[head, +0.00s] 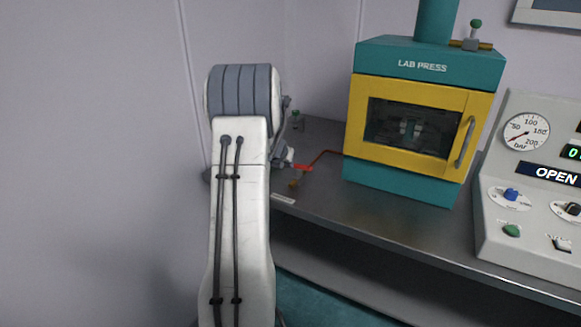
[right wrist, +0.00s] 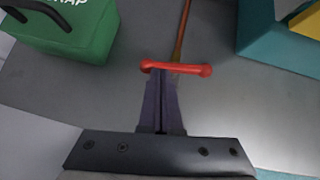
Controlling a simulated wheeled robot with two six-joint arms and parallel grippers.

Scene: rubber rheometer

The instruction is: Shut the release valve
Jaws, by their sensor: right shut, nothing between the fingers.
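The release valve shows as a red lever handle (head: 302,167) with a small brass body (head: 295,183) on the bench, left of the press. In the right wrist view the red handle (right wrist: 178,69) lies crosswise at the end of a copper pipe (right wrist: 183,30). My right gripper (right wrist: 160,80) is shut with nothing between its fingers. Its fingertips are right at the left half of the red handle; I cannot tell if they touch it. In the head view the right gripper (head: 287,156) is partly hidden by its own arm, just left of the handle. My left gripper is out of view.
The teal and yellow lab press (head: 423,67) stands right of the valve. A control panel (head: 530,210) with a gauge and an OPEN display is farther right. A green scrap bin (right wrist: 78,38) shows at the wrist view's upper left. The bench front (head: 390,230) is clear.

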